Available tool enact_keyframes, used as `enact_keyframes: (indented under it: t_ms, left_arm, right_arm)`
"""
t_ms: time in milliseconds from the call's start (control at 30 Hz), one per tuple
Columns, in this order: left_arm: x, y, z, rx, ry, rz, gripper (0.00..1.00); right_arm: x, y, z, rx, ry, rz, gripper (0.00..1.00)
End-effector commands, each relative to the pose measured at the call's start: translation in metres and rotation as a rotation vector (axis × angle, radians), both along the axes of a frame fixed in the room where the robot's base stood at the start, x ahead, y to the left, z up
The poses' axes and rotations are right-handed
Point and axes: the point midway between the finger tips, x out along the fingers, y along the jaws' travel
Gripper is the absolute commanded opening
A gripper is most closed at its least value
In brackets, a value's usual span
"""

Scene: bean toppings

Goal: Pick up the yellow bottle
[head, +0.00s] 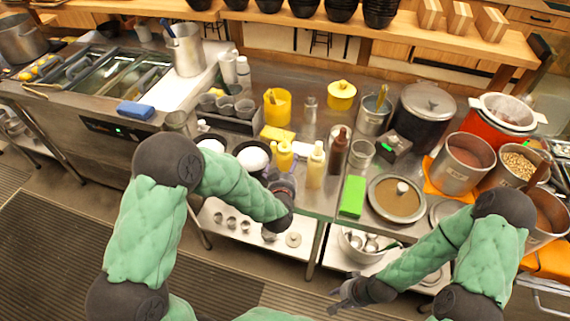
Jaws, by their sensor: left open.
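A yellow bottle (285,156) stands upright near the front edge of the steel counter, left of a pale cream-yellow bottle (316,166). My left gripper (282,180) is open, just in front of and below the yellow bottle. My wrist hides part of its fingers, and I cannot tell whether they touch the bottle. My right gripper (336,294) is low at the front, away from the bottles, with its fingers apart and nothing visible between them.
A brown bottle (338,151) stands right of the cream one. A black bowl of white food (252,157) is close on the left. A yellow container (277,107) stands behind. A green box (352,196) and a round pan (384,211) lie to the right.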

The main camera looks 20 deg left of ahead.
Motion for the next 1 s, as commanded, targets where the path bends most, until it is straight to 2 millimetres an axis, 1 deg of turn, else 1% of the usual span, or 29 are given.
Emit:
enact_keyframes:
  t_ms: [67,267,400,500,700,733,767,800,867,900,1000]
  left_arm:
    - [0.005,0.000,-0.004,0.000,0.001,0.000,1.00]
    - [0.028,0.000,-0.020,0.000,0.000,-0.001,1.00]
    - [0.042,0.003,-0.023,0.001,-0.001,0.000,1.00]
    - [0.047,0.004,-0.024,0.001,-0.001,0.000,1.00]
    - [0.047,0.003,-0.023,0.000,0.000,-0.001,1.00]
    - [0.047,0.003,-0.023,0.000,0.000,-0.001,0.97]
    - [0.047,0.003,-0.023,0.000,0.000,-0.001,0.89]
    - [0.047,0.003,-0.023,0.000,0.000,-0.001,0.78]
    - [0.047,0.003,-0.023,0.000,0.000,-0.001,0.65]
    - [0.047,0.003,-0.023,0.000,0.000,-0.001,0.62]
    - [0.047,0.003,-0.023,0.000,0.000,-0.001,0.62]
  right_arm:
    - [0.000,0.000,-0.002,0.000,0.000,0.000,0.32]
    - [0.000,0.000,-0.013,0.000,0.000,0.000,0.32]
    - [0.000,0.000,-0.015,0.000,0.000,0.000,0.32]
    - [0.000,0.000,-0.016,0.000,0.000,0.000,0.32]
    - [0.000,0.000,-0.015,0.000,0.000,0.000,0.32]
    - [0.000,0.000,-0.015,0.000,0.000,0.000,0.32]
    - [0.000,0.000,-0.015,0.000,0.000,0.000,0.32]
    - [0.000,0.000,-0.015,0.000,0.000,0.000,0.32]
    - [0.000,0.000,-0.015,0.000,0.000,0.000,0.32]
    - [0.000,0.000,-0.015,0.000,0.000,0.000,0.32]
    - [0.000,0.000,-0.015,0.000,0.000,0.000,0.32]
